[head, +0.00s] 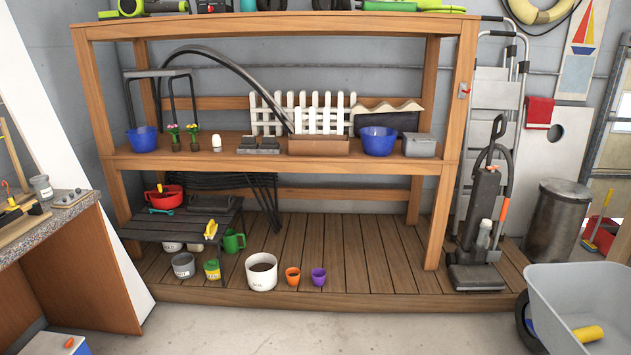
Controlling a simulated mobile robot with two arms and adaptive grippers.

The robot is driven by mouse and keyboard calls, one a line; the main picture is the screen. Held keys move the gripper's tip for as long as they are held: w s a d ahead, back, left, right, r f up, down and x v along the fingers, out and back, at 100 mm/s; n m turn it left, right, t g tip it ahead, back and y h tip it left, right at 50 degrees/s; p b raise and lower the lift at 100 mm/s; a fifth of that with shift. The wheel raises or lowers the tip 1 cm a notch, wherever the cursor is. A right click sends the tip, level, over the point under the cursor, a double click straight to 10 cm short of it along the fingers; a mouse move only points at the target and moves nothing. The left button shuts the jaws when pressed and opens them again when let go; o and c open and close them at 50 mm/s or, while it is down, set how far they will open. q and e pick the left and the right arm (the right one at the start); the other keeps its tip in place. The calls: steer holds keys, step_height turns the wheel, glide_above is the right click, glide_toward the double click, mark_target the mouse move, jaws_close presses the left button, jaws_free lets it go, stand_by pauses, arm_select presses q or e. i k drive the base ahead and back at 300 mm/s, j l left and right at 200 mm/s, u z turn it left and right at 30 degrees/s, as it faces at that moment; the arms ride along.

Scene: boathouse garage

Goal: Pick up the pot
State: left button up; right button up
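Several pots stand on the wooden floor of the shelf unit, and I cannot tell which one the task names. A white pot (262,273) with dark contents stands upright near the front edge. A small orange pot (293,277) and a small purple pot (318,278) stand beside it on the right, apart from each other. A red pot-like container (164,197) with something dark at its rim sits on a low dark bench (140,227). Neither of my grippers is in view.
A green watering can (233,241), a grey bucket (183,265) and a yellow-green can (212,270) stand near the bench. Blue bowls (378,141) sit on the middle shelf. A vacuum cleaner (484,215) and wheelbarrow (575,295) are at the right. The concrete floor in front is clear.

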mark_target(293, 273)
steer(key=i+u, duration=0.25)
steer(key=i, duration=0.45)
steer(key=i+u, duration=0.2)
steer(key=i, duration=0.5)
steer(key=i+l+u, duration=0.25)
steer(key=i, duration=0.4)
